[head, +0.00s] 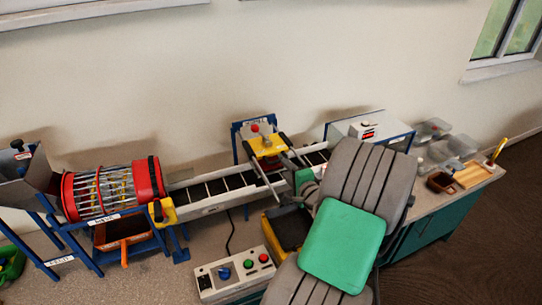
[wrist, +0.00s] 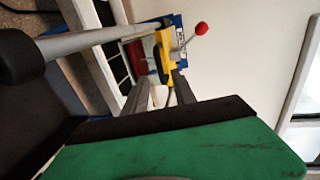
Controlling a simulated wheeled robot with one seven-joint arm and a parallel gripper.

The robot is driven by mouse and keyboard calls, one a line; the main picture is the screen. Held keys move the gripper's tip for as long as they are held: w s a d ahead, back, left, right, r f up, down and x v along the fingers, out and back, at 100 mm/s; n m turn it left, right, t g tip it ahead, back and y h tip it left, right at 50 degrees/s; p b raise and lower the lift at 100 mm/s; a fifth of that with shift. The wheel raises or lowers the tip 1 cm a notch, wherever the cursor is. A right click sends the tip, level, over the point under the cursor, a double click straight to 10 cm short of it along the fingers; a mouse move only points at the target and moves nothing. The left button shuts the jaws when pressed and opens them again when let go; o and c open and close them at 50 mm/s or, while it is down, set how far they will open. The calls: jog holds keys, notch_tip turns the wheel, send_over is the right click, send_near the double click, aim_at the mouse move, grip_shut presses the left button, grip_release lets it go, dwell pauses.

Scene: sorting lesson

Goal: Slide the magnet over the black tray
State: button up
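The magnet (head: 266,147) is a yellow block with a red knob, on two grey rails above the conveyor. In the wrist view the yellow magnet (wrist: 163,52) and its red knob lie beyond my fingers. The black tray (head: 288,229) has yellow edges and stands on the near side of the conveyor, partly hidden by my arm. My gripper (wrist: 161,88) shows two grey fingers with a gap between them, pointing toward the magnet. I see no firm hold on anything; whether a finger touches the magnet is unclear. In the head view my arm hides the fingertips.
The conveyor (head: 212,190) runs beneath the magnet. A red drum (head: 84,194) stands left, and a control box (head: 236,274) with buttons is in front. Clear bins and a brown tray (head: 440,183) sit on the right-hand bench. A rail (wrist: 90,40) crosses close to my wrist.

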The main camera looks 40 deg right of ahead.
aim_at(279, 160)
jog(key=p+x, duration=0.1)
jog(key=x, duration=0.6)
jog(key=shift+w+d+p, duration=0.1)
jog(key=shift+w+p, duration=0.05)
jog(key=shift+p, duration=0.25)
jog(key=shift+c, duration=0.2)
grip_shut()
dwell(0.6)
